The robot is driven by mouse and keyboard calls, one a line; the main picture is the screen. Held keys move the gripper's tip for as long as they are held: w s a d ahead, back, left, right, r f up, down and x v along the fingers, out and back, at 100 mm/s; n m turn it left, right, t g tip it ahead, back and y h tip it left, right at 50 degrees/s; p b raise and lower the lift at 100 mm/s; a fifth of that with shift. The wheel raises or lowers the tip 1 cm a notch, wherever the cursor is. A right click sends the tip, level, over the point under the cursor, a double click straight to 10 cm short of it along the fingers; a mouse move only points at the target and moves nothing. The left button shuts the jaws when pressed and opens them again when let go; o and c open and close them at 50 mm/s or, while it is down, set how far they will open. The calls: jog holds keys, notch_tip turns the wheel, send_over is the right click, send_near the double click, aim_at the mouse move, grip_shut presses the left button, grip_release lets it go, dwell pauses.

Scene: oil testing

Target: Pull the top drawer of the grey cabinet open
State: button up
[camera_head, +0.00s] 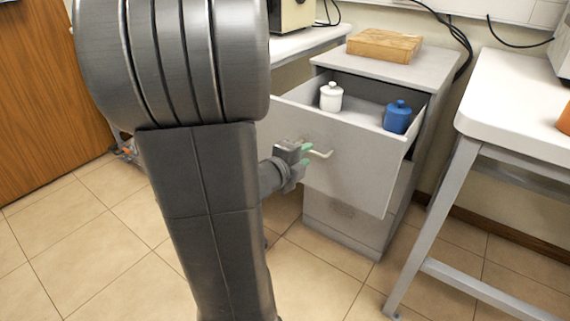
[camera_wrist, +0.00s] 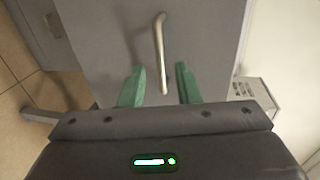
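The grey cabinet (camera_head: 411,72) stands in the middle right of the head view. Its top drawer (camera_head: 345,168) is pulled well out, and a white jar (camera_head: 331,96) and a blue jar (camera_head: 397,117) stand inside it. The drawer's pale bar handle (camera_head: 320,153) is on the front face; it also shows in the wrist view (camera_wrist: 160,50). My gripper (camera_head: 305,156) is at the handle. In the wrist view its green fingertips (camera_wrist: 159,84) are apart, one on each side of the handle's near end, with gaps on both sides.
A wooden box (camera_head: 384,45) lies on the cabinet top. A white table (camera_head: 520,105) with metal legs stands close on the right, and another table (camera_head: 305,42) is behind on the left. A lower drawer (camera_head: 345,220) is shut. Tiled floor is clear in front.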

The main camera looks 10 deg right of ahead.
jog(key=p+v, duration=0.2)
jog(key=v, duration=0.9)
jog(key=shift+a, duration=0.2)
jog(key=shift+d, duration=0.1)
jog(key=b+x, duration=0.3)
jog(key=x, duration=1)
jog(key=shift+w+d, duration=0.1)
jog(key=shift+d, duration=0.15)
